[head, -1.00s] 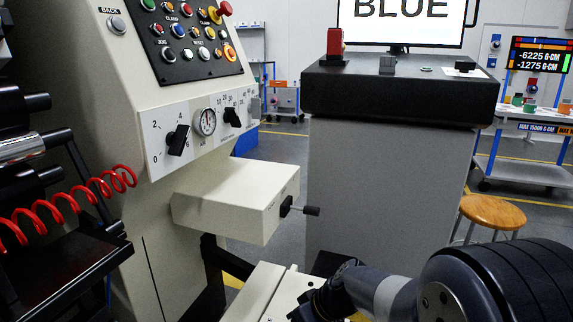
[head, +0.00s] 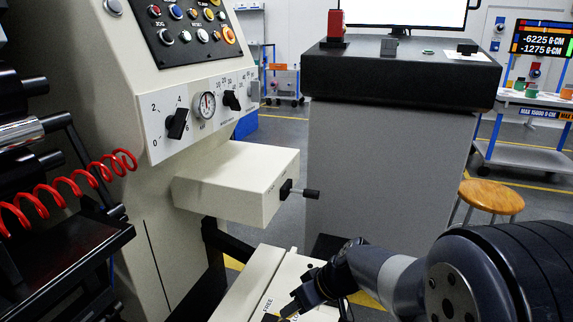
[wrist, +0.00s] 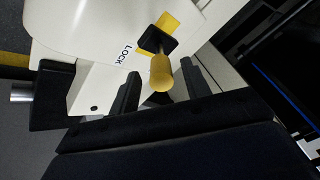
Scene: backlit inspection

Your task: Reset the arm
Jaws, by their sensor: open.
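My gripper (head: 288,304) is at the bottom centre of the head view, over a cream panel (head: 262,285) marked FREE. In the wrist view my gripper (wrist: 161,72) is open, with one dark finger on each side of a yellow-knobbed lever (wrist: 161,72). The lever comes out of a black base with a yellow patch, beside the word LOCK. I cannot tell whether the fingers touch the knob. In the head view the lever is mostly hidden or cut off at the bottom edge.
A cream machine with a control panel (head: 190,30) and coiled red hose (head: 70,187) stands at left. A cream box (head: 235,183) with a black handle (head: 305,193) juts out above the gripper. A grey cabinet (head: 375,170) stands behind. A stool (head: 490,196) is at right.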

